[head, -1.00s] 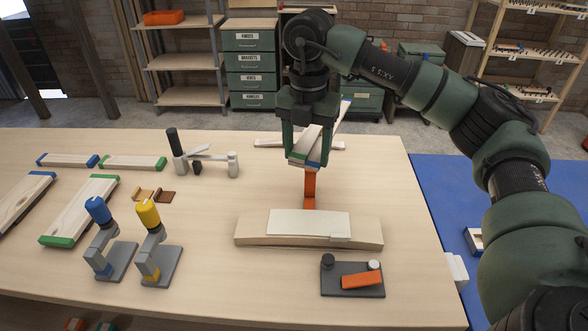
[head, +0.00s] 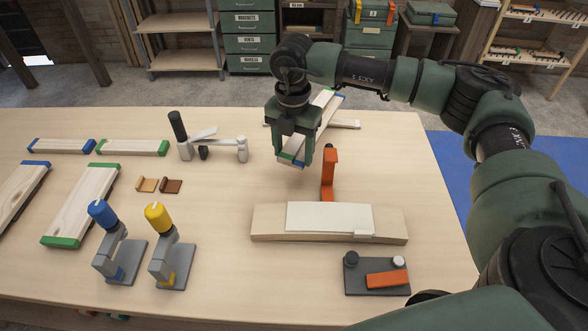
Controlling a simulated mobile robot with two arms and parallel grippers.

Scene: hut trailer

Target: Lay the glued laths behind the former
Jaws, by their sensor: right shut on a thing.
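My right gripper (head: 291,153) is shut on the laths (head: 322,112), a pale wooden bundle with blue and green ends. It holds them slantwise, their near blue end low between the fingers and the far end up to the right. They look to be above the table, behind and left of the former (head: 265,222), a long wooden block with a curved top. A pale sheet (head: 325,216) lies on the former. An orange upright (head: 329,175) stands just behind it. My left gripper is out of view.
Another pale strip (head: 347,124) lies behind the held laths. A grey lever device (head: 240,150) stands to the left. Blue-topped (head: 102,213) and yellow-topped (head: 158,217) clamps stand front left. A dark plate with an orange bar (head: 386,278) lies in front of the former. Table between clamps and former is clear.

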